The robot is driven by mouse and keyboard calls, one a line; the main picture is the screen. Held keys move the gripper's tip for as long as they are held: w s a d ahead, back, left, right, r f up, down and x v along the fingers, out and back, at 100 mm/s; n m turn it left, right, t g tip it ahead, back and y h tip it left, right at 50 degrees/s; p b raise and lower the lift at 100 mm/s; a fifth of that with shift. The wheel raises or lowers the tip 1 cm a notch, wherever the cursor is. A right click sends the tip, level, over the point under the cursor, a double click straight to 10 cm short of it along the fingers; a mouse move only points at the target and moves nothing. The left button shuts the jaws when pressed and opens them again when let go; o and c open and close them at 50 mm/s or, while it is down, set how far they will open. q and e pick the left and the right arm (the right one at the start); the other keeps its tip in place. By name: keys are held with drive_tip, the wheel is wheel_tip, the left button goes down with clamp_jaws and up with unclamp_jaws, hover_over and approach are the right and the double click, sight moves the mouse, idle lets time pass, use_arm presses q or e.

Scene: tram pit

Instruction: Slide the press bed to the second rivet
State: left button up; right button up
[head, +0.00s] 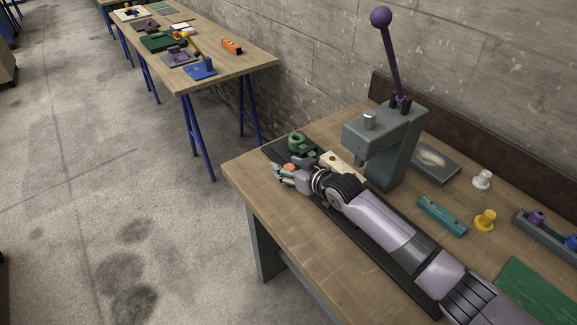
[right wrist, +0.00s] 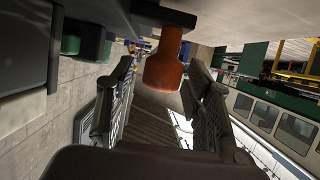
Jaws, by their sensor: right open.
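The grey press (head: 397,148) stands on the bench, its purple lever (head: 391,55) upright. A long dark bed track (head: 398,270) runs beneath it, partly hidden by my right arm. A pale strip (head: 341,163) shows under the press head; I cannot make out the rivets. My right gripper (head: 284,174) is at the far end of the track, beside an orange knob (head: 289,167). In the right wrist view the orange knob (right wrist: 165,62) stands between the open fingers (right wrist: 163,98), with gaps visible on both sides. My left gripper is out of view.
A green clamp-like part (head: 298,143) sits just beyond the gripper. On the right lie a teal block (head: 442,215), a yellow knob (head: 485,220), a white knob (head: 482,180) and a grey tray (head: 535,232). A second table (head: 185,76) with several parts stands behind. The floor on the left is clear.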

drive_tip(key=shift+r, duration=0.1)
wheel_tip(320, 180, up, 10)
drive_tip(key=shift+f, duration=0.1)
idle(0.6)
